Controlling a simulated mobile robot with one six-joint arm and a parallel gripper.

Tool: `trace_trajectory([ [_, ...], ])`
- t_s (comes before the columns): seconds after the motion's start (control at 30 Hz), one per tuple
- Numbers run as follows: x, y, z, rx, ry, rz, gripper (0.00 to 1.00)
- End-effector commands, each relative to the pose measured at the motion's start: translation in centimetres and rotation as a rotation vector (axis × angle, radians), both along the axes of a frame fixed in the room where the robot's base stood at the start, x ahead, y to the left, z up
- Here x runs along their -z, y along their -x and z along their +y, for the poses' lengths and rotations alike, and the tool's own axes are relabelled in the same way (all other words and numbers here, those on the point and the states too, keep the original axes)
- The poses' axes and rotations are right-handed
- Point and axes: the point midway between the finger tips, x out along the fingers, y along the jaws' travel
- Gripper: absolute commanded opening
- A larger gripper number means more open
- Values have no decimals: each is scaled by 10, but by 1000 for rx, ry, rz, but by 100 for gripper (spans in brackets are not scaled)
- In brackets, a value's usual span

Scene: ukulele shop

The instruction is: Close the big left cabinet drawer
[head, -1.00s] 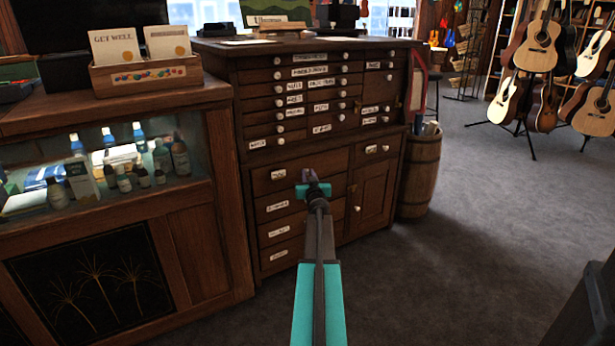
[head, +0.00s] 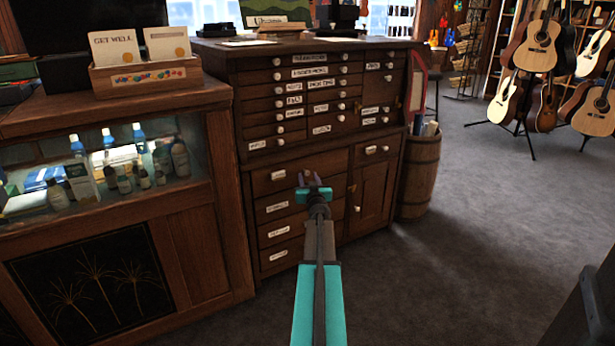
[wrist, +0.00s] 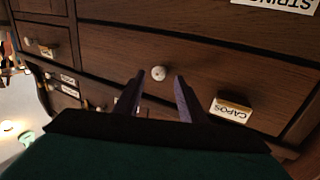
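The dark wooden cabinet (head: 300,128) stands ahead of me. Its big left drawer (head: 275,185) is the wide one below the rows of small drawers. From these views I cannot tell how far it stands out. In the wrist view the drawer front (wrist: 205,62) fills much of the picture, with a round pale knob (wrist: 158,73) and a label reading CAPOS (wrist: 231,110). My gripper (head: 314,181) is in front of this drawer. In the wrist view its two fingers (wrist: 158,88) are apart, with the knob showing between their tips; contact is unclear.
A cabinet door (head: 370,193) and a small drawer (head: 376,150) are to the right. A wooden barrel (head: 418,178) stands beside the cabinet. A glass display counter (head: 185,245) is close on the left. Carpeted floor (head: 470,240) is free on the right.

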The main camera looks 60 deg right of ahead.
Motion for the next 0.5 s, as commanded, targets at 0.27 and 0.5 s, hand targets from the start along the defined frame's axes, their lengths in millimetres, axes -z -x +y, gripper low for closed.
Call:
trace_trajectory([
  [0.27,-3,21,22,2,-1,-1,37],
  [0.5,-2,36,40,2,-1,-1,37],
])
